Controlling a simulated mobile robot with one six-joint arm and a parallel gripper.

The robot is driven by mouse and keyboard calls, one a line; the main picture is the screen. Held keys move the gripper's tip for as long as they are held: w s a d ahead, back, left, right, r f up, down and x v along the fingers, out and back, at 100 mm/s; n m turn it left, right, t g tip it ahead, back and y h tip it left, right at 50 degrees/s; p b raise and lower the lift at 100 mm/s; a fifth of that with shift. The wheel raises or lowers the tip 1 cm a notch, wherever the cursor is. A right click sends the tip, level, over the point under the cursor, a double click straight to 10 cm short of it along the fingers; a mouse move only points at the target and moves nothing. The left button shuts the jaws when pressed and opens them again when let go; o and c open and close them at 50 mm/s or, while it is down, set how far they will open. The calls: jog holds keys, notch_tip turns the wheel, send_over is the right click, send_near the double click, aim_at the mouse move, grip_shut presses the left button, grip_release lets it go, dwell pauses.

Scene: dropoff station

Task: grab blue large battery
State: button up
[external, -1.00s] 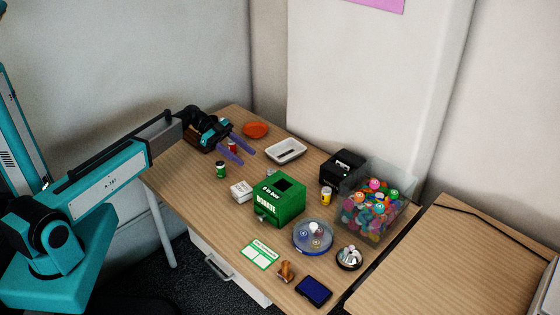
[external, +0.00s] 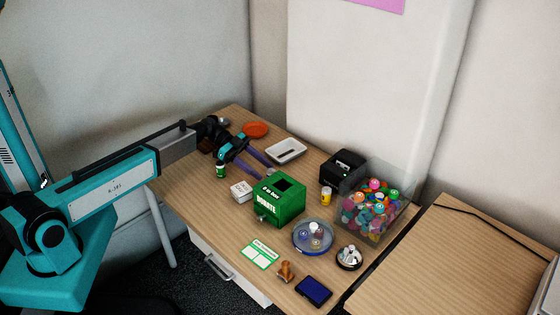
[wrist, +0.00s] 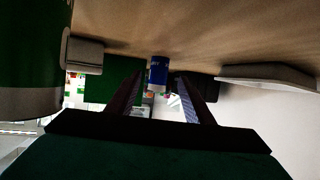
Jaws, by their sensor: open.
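The blue battery (wrist: 158,72) shows small in the wrist view, its blue side above a pale end, against the table. It appears between my fingertips but beyond them, with no visible contact. I cannot make it out in the external view. My gripper (external: 266,173) is open and low over the table, its purple fingers pointing toward the green donation box (external: 278,199). The two fingers also show in the wrist view (wrist: 160,84), apart with nothing held.
A green battery (external: 221,170) and a white box (external: 241,191) stand near my gripper's near side. A white tray (external: 286,151) lies on its far side. A yellow battery (external: 326,197), black device (external: 343,168) and clear bin (external: 376,205) stand farther right.

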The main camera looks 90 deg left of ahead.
aim_at(268, 174)
jog(key=shift+p+x, duration=0.7)
jog(key=shift+x, duration=1.2)
jog(key=shift+w+d+f, duration=0.2)
jog(key=shift+w+d, duration=0.25)
jog(key=shift+w, duration=0.1)
grip_shut()
jog(key=shift+r, duration=0.2)
jog(key=shift+r+b, duration=0.7)
jog(key=shift+r, duration=4.15)
